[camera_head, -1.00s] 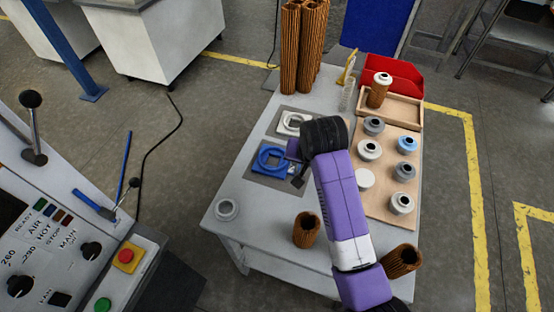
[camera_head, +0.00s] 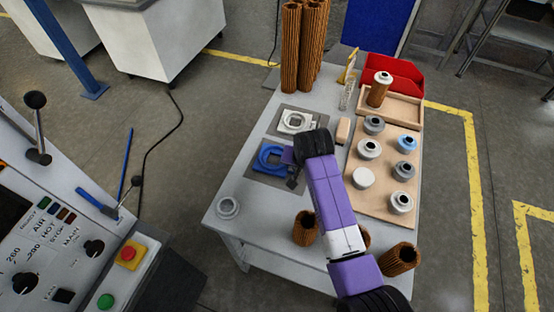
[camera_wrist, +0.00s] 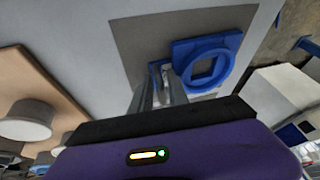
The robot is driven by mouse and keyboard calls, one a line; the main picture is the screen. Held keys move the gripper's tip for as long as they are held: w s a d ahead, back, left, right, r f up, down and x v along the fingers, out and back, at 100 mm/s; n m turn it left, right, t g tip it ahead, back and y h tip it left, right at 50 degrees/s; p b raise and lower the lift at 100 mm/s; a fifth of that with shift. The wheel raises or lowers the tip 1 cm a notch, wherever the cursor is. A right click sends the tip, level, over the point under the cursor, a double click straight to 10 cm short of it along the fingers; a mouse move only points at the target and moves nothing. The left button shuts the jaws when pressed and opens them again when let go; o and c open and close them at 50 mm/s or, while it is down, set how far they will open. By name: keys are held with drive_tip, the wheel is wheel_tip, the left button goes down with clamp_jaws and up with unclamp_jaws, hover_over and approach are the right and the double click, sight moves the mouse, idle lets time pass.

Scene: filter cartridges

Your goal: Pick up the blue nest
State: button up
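The blue nest (camera_head: 270,158) is a blue piece with a round ring, lying on a dark grey mat (camera_head: 262,176) at the left of the table. In the wrist view the nest (camera_wrist: 226,48) shows its ring, with a small blue upright tab at its near-left side. My gripper (camera_head: 290,170) is low at the nest's right side. In the wrist view my gripper's fingers (camera_wrist: 160,82) are a little apart, with the tab at or between their tips. Contact cannot be made out.
A white nest (camera_head: 296,122) lies on another grey mat behind. A wooden board (camera_head: 384,160) with several capped pieces is to the right. Brown pleated cartridges (camera_head: 306,228) stand near the front, and a white ring (camera_head: 228,207) lies at the front left.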

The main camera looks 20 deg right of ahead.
clamp_jaws()
idle(1.3)
